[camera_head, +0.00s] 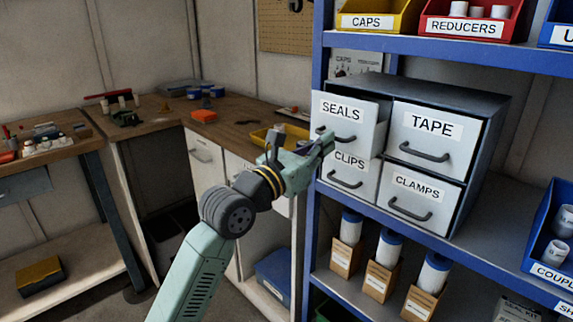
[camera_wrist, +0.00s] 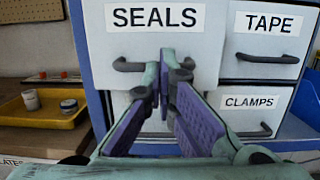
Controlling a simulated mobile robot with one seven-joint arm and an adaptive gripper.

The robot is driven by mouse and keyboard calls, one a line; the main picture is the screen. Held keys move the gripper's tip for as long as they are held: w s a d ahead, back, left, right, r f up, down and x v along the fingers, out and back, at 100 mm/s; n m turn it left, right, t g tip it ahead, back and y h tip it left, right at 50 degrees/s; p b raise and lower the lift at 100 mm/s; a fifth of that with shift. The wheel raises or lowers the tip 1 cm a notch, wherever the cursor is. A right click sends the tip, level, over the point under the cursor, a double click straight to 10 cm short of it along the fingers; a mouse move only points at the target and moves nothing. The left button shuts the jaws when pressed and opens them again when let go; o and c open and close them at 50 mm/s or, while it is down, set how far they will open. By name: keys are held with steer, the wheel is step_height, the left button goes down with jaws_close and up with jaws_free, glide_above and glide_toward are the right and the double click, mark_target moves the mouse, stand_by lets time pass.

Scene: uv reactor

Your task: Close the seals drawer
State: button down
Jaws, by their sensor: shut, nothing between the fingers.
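The seals drawer (camera_head: 346,114) is the top left drawer of a small cabinet on the blue shelf. It stands out past the tape drawer (camera_head: 426,136), so it is partly open. My gripper (camera_head: 328,138) is shut and empty, at the seals drawer's front near its dark handle. In the wrist view the seals drawer (camera_wrist: 156,18) fills the upper middle, and my fingertips (camera_wrist: 168,56) overlap the middle of its handle. Whether they touch the front cannot be told. The fingers hide part of the handle.
The clips drawer (camera_head: 347,180) and clamps drawer (camera_head: 414,199) sit below, looking shut. A yellow tray (camera_wrist: 40,110) sits on the bench at left. Bins line the shelf above.

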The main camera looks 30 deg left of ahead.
mark_target(341, 135)
steer(key=shift+f+x, duration=0.15)
steer(key=shift+x, duration=0.75)
steer(key=shift+f+x, duration=0.2)
steer(key=shift+x, duration=0.7)
steer(key=shift+f+x, duration=0.15)
steer(key=shift+x, duration=0.75)
steer(key=shift+w+d+r, duration=0.1)
